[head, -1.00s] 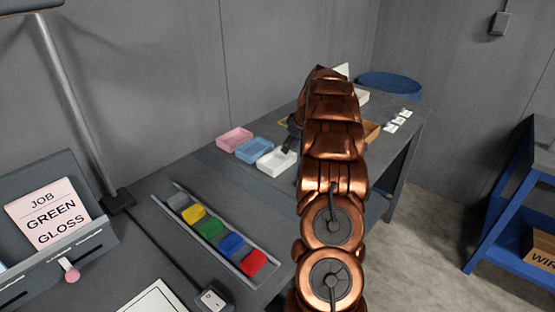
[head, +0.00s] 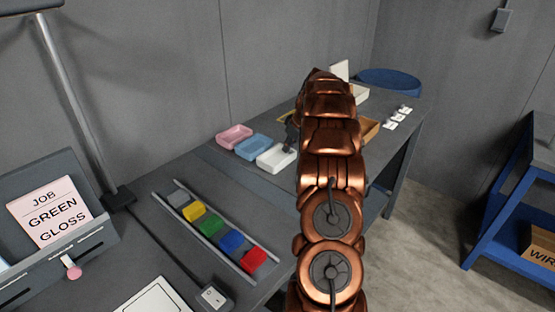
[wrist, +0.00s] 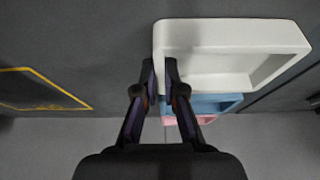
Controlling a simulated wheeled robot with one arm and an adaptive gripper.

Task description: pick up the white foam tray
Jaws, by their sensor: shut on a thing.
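The white foam tray (head: 268,164) is an open shallow tray at the front end of a row of three trays on the far table. In the wrist view the white foam tray (wrist: 215,27) fills the upper right, its inside empty. My gripper (wrist: 160,66) is shut on its left side wall, with one finger on each side of the wall. In the head view my gripper (head: 289,147) shows as a dark shape at the tray's right end, partly hidden by my copper arm. I cannot tell whether the tray is clear of the table.
A blue tray (head: 252,148) and a pink tray (head: 234,137) stand just beyond the white one. A rack of coloured blocks (head: 209,226) lies nearer on the bench. Small white pieces (head: 397,118) and a brown box (head: 369,130) are at the table's right.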

